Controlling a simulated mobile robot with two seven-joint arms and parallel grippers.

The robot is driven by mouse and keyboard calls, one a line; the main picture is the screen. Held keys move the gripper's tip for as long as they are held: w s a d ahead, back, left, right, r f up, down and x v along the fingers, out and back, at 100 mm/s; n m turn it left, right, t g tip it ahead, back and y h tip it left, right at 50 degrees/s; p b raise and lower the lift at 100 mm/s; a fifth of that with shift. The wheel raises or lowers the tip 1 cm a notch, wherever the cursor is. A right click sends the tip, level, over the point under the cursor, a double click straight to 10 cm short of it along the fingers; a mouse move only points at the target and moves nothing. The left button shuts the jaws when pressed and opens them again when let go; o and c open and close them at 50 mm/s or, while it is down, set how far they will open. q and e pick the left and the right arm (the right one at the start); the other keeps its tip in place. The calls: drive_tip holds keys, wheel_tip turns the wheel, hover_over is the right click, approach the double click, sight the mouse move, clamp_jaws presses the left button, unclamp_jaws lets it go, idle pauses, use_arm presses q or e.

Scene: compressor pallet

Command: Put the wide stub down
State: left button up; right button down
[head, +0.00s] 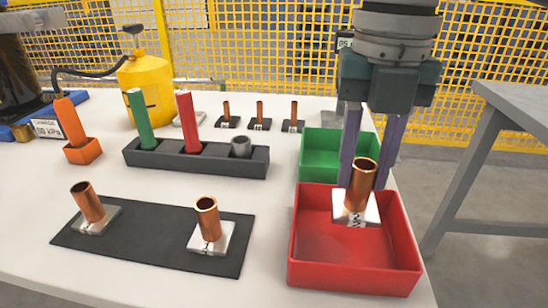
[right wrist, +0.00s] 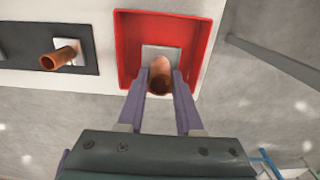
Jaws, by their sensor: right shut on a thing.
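The wide stub is a copper tube (head: 363,182) on a pale square plate (head: 352,212) with a dark mark like a W. My right gripper (head: 368,178) comes down from above and is shut on the tube. The stub is roughly upright, over the back part of the red bin (head: 400,277). In the right wrist view the tube (right wrist: 160,75) sits between the fingertips, with its plate (right wrist: 172,51) inside the bin's outline. I cannot tell how far the plate is above the bin floor. My left gripper is not in view.
A green bin (head: 318,158) stands behind the red one. Two copper stubs (head: 86,202) (head: 208,219) stand on a black mat (head: 150,245) at left. A dark holder (head: 200,165) carries green and red sticks. Three thinner stubs (head: 260,115) stand at the back. Otherwise the red bin looks empty.

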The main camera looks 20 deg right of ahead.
sight(353, 213)
wheel_tip(353, 213, down, 7)
drive_tip(key=shift+b, duration=1.05)
drive_tip(key=shift+f, duration=0.2)
drive_tip(key=c, duration=0.6)
unclamp_jaws()
drive_tip(key=shift+o, duration=0.2)
